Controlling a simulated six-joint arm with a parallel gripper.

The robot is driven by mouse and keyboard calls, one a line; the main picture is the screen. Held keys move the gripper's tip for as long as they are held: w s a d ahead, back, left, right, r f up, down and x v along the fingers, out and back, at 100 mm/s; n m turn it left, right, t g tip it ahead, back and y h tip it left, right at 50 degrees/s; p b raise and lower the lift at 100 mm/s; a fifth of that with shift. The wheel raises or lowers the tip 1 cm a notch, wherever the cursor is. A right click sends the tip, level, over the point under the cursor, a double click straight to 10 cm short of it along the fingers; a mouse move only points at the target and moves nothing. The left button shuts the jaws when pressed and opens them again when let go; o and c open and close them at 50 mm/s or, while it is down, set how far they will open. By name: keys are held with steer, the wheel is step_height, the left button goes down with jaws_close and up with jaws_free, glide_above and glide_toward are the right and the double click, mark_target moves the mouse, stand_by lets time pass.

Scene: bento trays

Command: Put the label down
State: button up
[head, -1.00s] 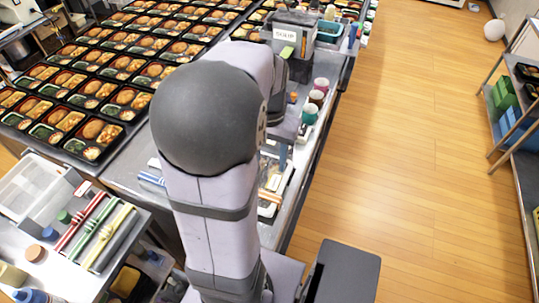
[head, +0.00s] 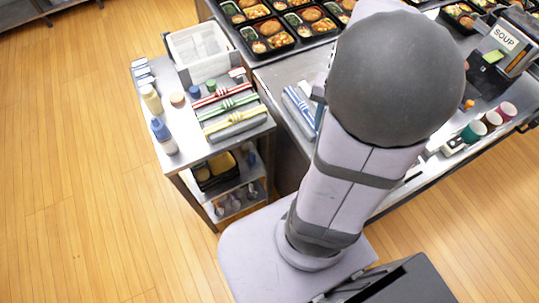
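A metal cart (head: 180,150) holds red, green and yellow banded bundles (head: 228,104), a clear bin (head: 198,50) and bottles (head: 163,137). A blue-striped bundle (head: 300,105) lies on the metal table (head: 285,75). Filled bento trays (head: 268,40) stand behind. Cups (head: 490,121) stand right. Floor at left is clear.

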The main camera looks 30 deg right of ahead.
steer(key=a+f+n, duration=0.1)
steer(key=a+n, duration=0.4)
steer(key=a, duration=0.4)
steer(key=w+a+f+n, duration=0.1)
steer(key=a+n, duration=0.3)
steer(key=a, duration=0.6)
steer(key=shift+w+f+n, duration=0.3)
steer(key=shift+f+n, duration=0.1)
steer(key=shift+f, duration=0.35)
steer(key=shift+c, duration=0.3)
